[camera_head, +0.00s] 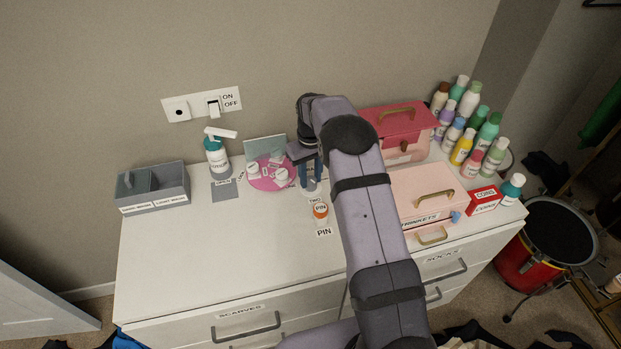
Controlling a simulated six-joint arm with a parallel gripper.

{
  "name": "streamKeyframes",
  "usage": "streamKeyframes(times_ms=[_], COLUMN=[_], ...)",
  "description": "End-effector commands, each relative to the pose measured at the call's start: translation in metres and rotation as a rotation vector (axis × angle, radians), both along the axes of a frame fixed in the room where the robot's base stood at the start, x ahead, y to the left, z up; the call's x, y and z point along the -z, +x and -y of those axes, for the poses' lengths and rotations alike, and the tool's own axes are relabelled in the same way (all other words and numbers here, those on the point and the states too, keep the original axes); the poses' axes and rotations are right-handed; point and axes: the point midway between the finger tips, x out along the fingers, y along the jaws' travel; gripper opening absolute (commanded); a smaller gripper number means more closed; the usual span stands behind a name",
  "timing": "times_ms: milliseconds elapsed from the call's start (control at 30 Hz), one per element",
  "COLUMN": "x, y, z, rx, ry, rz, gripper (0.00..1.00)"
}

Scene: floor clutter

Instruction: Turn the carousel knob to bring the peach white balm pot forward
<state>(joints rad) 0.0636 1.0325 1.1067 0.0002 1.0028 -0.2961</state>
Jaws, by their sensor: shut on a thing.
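The pink round carousel (262,183) sits on the white dresser top, left of my arm. Several small white pots stand on it, among them a left pot (253,170) and a front right pot (281,177). Their labels and tints are too small to tell which is the peach white balm pot. My gripper (311,181) points down just right of the carousel. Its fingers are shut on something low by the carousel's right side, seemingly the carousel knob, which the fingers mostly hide.
An orange and white PIN container (320,211) stands close in front of my gripper. A pump bottle (216,158) and grey box (153,187) are left. Pink boxes (423,190) and several bottles (461,146) are right. The dresser's front left is clear.

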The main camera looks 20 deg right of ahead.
Motion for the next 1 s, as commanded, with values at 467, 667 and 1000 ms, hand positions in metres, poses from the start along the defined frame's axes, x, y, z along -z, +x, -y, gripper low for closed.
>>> streamKeyframes(times_ms=[467, 667, 1000], x=[-0.0007, -0.0010, -0.0013], y=[0.0005, 0.0005, 0.0007], z=[0.0006, 0.0008, 0.0008], rx=[0.378, 0.459, 0.497], ry=[-0.001, -0.001, -0.001], rz=[0.001, 0.002, 0.002], gripper=[0.06, 0.06, 0.06])
